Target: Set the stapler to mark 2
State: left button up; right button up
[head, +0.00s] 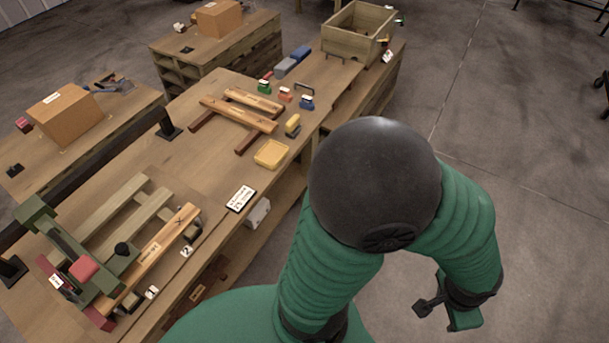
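An olive-green device with a red pad (84,269), apparently the stapler, sits at the near left of the long workbench, beside slatted wooden rails. Small white number tags lie along the bench's front edge: one reads 2 (187,251), and another (152,292) is nearer the device and hard to read. My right gripper (428,306) hangs over the floor at the lower right, well away from the bench. It looks empty, but its opening is unclear. My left gripper is not in view.
The long workbench (222,155) carries wooden beams (238,114), a yellow tray (271,153), a label card (240,198) and several small coloured pieces. A wooden crate (357,32) stands at the far end. Cardboard boxes (66,115) sit on side tables.

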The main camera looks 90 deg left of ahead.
aim_at(34, 214)
jog(key=j+z, duration=0.15)
jog(key=z, duration=1.45)
jog(key=k+u, duration=0.1)
jog(key=u, duration=0.65)
jog(key=k+j+u, duration=0.1)
jog(key=u, duration=0.55)
jog(key=j+u, duration=0.1)
jog(key=u, duration=1.25)
jog(key=j+u, duration=0.15)
jog(key=u, duration=1.15)
jog(key=i+u, duration=0.1)
jog(key=u, duration=0.55)
jog(key=j+u, duration=0.1)
jog(key=u, duration=0.55)
jog(key=i+l, duration=0.05)
